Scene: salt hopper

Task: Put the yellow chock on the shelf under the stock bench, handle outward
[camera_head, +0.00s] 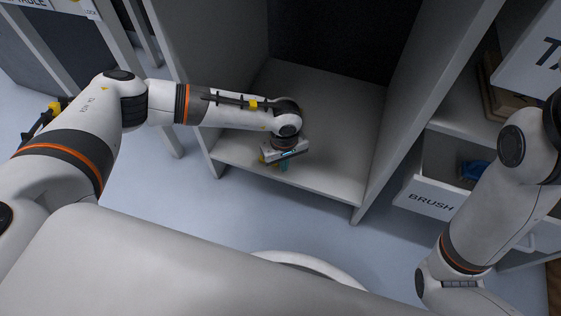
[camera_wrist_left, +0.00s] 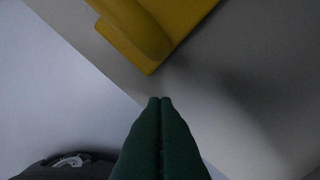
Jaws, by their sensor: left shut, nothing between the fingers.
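The yellow chock (camera_wrist_left: 185,14) shows in part at the top of the left wrist view, on the grey shelf board (camera_wrist_left: 240,75) close to its front edge. A rounded yellow part, seemingly its handle (camera_wrist_left: 138,28), lies on the side toward that edge. In the head view only a sliver of the chock (camera_head: 262,157) shows beside my left gripper (camera_head: 284,166). That gripper points down at the front of the shelf. Its green fingers (camera_wrist_left: 160,100) are shut and empty, apart from the chock. My right gripper is out of view.
Side panels (camera_head: 400,125) stand left and right of the shelf bay. A drawer labelled BRUSH (camera_head: 432,201) sticks out at the right with a blue item (camera_head: 474,170) in it. The shelf behind my left gripper is clear, and open floor (camera_head: 200,220) lies in front.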

